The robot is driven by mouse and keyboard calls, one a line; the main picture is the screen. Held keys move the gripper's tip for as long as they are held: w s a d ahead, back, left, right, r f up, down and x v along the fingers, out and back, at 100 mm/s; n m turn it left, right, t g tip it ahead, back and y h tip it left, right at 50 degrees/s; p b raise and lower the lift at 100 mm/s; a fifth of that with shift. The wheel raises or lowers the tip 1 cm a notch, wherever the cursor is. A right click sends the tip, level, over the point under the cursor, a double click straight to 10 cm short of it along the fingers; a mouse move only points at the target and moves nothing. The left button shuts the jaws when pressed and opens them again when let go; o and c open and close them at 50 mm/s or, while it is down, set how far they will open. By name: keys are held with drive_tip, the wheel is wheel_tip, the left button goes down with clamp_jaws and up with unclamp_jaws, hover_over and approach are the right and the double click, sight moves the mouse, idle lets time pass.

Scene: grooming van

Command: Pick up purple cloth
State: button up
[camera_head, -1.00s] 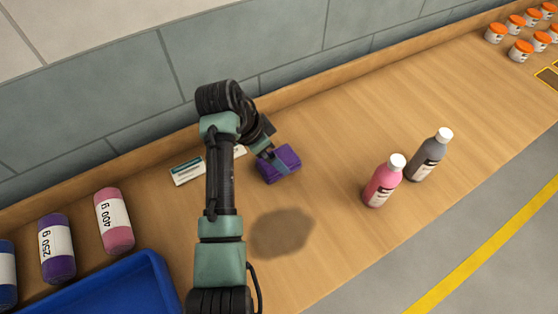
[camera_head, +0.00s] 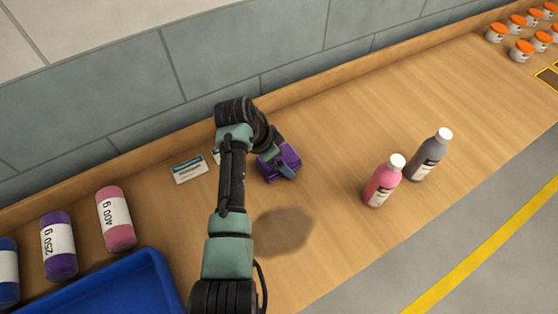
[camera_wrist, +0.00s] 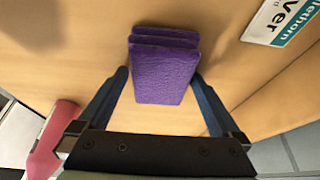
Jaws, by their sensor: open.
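The purple cloth (camera_head: 291,157) is a folded, layered block lying on the wooden counter. In the wrist view the cloth (camera_wrist: 164,72) lies between the two blue fingers of my gripper (camera_wrist: 166,84), which stand apart on its left and right sides. In the head view my gripper (camera_head: 281,166) is over the cloth and hides part of it. The gripper is open. I cannot tell whether either finger touches the cloth.
A white and teal card (camera_head: 188,169) lies left of the cloth, with another partly hidden behind my arm. A pink bottle (camera_head: 383,184) and a grey bottle (camera_head: 428,158) stand right. Counter between is clear.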

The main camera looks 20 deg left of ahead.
drive_tip(key=shift+f, duration=0.2)
drive_tip(key=c, duration=1.1)
wheel_tip(320, 180, up, 11)
drive_tip(key=shift+f+b, duration=0.2)
drive_tip(key=shift+b, duration=0.1)
